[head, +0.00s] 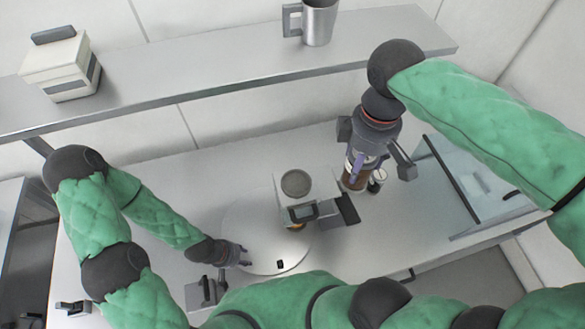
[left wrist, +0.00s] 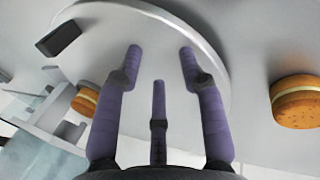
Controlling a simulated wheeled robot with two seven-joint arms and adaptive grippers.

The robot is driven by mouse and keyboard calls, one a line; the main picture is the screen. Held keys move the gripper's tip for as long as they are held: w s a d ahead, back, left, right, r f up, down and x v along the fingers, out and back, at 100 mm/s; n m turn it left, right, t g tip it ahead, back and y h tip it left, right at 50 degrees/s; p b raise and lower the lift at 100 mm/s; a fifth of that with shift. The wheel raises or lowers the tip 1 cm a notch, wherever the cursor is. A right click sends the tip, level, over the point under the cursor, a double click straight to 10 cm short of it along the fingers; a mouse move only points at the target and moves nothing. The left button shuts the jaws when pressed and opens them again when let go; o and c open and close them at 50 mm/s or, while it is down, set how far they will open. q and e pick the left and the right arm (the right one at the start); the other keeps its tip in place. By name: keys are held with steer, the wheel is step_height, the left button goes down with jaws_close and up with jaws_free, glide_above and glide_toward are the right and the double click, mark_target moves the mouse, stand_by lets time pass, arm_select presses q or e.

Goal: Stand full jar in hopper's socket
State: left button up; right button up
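The jar (head: 352,181), with brown contents, is under my right gripper (head: 359,166). Its purple fingers are closed around the jar's upper part; whether the jar's base touches the counter I cannot tell. The hopper appears to be the pale machine (head: 282,188) left of the jar, with a round grey socket (head: 296,183) on top; the socket looks empty. My left gripper (head: 244,254) is low over the white round disc (head: 240,222). In the left wrist view its three purple fingers (left wrist: 160,75) are spread, with nothing between them.
A filled round (left wrist: 298,102) and another (left wrist: 84,101) show in the left wrist view. A small black block (head: 280,264) sits on the disc. A small white-topped container (head: 379,175) stands beside the jar. Glass panels (head: 470,185) stand right. A shelf (head: 200,85) with a metal mug (head: 319,22) hangs behind.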

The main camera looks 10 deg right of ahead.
arm_select(q)
steer(key=shift+w, duration=0.2)
arm_select(e)
steer(key=shift+w, duration=0.25)
arm_select(q)
step_height(320, 180, up, 2)
steer(key=shift+w+r+p, duration=0.1)
steer(key=shift+r+p, duration=0.05)
steer(key=shift+p, duration=1)
steer(key=shift+r+p, duration=0.35)
steer(key=shift+r, duration=0.25)
arm_select(e)
steer(key=w+a+f, duration=0.3)
steer(key=f, duration=0.1)
steer(key=w+a+f, duration=0.3)
steer(key=a+f, duration=0.1)
steer(key=w+a+f, duration=0.3)
steer(key=a+f, duration=0.1)
steer(key=f, duration=0.1)
arm_select(q)
steer(key=shift+f, duration=0.2)
arm_select(e)
steer(key=shift+f, duration=0.25)
steer(key=o, duration=1.3)
steer(key=shift+o, duration=0.2)
steer(key=shift+r, duration=0.1)
